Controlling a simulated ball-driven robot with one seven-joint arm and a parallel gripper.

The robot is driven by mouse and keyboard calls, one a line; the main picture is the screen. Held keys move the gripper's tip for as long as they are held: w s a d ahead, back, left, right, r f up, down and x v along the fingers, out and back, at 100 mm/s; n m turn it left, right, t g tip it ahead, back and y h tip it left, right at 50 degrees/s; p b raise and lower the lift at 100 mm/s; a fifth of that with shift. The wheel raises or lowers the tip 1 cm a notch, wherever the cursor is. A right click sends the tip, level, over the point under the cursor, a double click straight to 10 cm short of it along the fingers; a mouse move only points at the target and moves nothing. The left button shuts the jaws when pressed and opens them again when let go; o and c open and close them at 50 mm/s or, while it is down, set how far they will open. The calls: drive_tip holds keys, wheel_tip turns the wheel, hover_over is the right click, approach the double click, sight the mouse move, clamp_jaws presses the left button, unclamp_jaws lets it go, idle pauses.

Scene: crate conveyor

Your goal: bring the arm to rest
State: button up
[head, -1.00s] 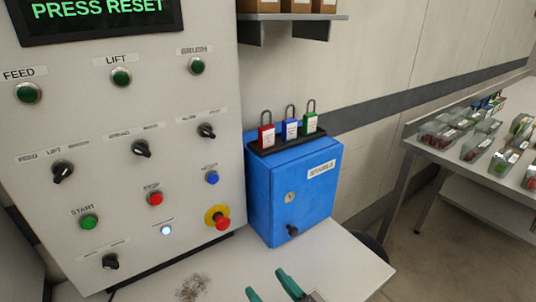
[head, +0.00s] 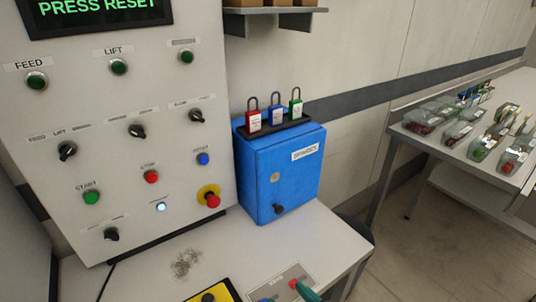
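The teal tip of my gripper (head: 309,293) shows at the bottom edge, right of centre. Only a small part of it is in the picture, over or beside a grey plate (head: 294,272) on the counter. The rest of my gripper and the arm are out of view, so its opening and anything held are hidden.
A control panel (head: 130,160) with lit "PRESS RESET" screen (head: 100,8) stands left. A blue box (head: 283,175) with three padlocks (head: 275,112) stands on the counter (head: 325,245). A yellow-and-black device (head: 216,291) is at the bottom. A table with clear tubs (head: 458,132) stands right.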

drive_tip(key=s+d+f+m+g+h+p, duration=0.2)
drive_tip(key=s+d+f+m+g+h, duration=0.1)
drive_tip(key=s+d, duration=0.8)
drive_tip(key=s+d+f+m+g+h+p, duration=0.3)
drive_tip(key=s+d+g+h, duration=0.2)
drive_tip(key=s+d+g, duration=0.3)
drive_tip(key=s+d, duration=0.3)
drive_tip(key=s, duration=0.2)
drive_tip(key=shift+d+m, duration=0.25)
drive_tip(key=shift+m, duration=0.15)
drive_tip(key=shift+w, duration=0.1)
